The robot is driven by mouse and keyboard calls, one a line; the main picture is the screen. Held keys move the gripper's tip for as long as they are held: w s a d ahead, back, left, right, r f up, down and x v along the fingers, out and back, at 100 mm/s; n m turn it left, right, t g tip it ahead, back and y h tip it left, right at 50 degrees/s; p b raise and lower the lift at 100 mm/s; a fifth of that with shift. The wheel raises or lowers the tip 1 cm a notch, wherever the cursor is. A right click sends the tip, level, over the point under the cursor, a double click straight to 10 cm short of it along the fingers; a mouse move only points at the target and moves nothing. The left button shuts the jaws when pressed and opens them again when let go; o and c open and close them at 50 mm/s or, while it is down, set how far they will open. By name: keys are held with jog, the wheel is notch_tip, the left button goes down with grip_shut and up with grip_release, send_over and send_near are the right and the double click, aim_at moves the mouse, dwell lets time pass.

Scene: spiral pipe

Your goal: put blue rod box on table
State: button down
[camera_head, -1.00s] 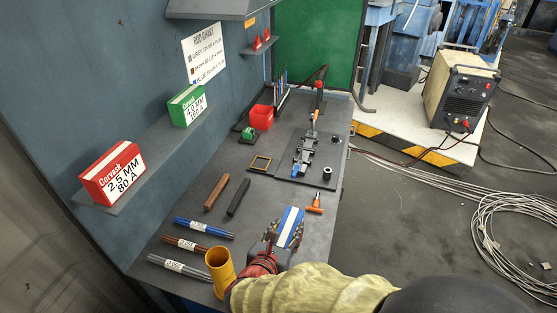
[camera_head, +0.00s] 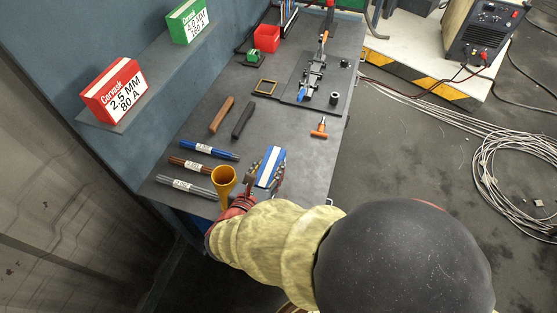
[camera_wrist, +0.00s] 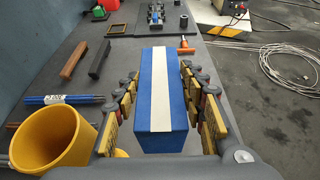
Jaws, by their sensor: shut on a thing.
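The blue rod box (camera_head: 270,167) is blue with a white stripe along its top. My gripper (camera_head: 262,177) is shut on it near the front of the grey table (camera_head: 290,135). In the wrist view, the box (camera_wrist: 176,110) stands between the two padded fingers of my gripper (camera_wrist: 165,108). Its near end faces the camera. Its underside is hidden, so I cannot tell whether it touches the table.
Blue rods (camera_head: 209,149), brown rods (camera_head: 190,164) and grey rods (camera_head: 187,187) lie further left. An orange-handled tool (camera_head: 319,128) lies ahead to the right. Red (camera_head: 113,93) and green (camera_head: 188,22) boxes sit on the shelf.

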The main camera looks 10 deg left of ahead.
jog(key=w+f, duration=0.2)
jog(key=w+f+b, duration=0.1)
jog(key=w+f, duration=0.1)
jog(key=w, duration=0.1)
jog(key=w+d+f+b, duration=0.1)
jog(key=w+f, duration=0.1)
jog(key=shift+w+f, duration=0.2)
jog(key=shift+f, duration=0.15)
jog(key=shift+w+f+b, duration=0.1)
jog(key=shift+f+b, duration=0.55)
jog(key=shift+f, duration=0.95)
jog(key=shift+f, duration=0.15)
jog(key=c, duration=1.1)
grip_release()
jog(key=shift+f, duration=0.1)
jog(key=shift+r, duration=0.25)
jog(key=p+v, duration=0.2)
jog(key=v, duration=1)
jog(key=shift+d+f, duration=0.1)
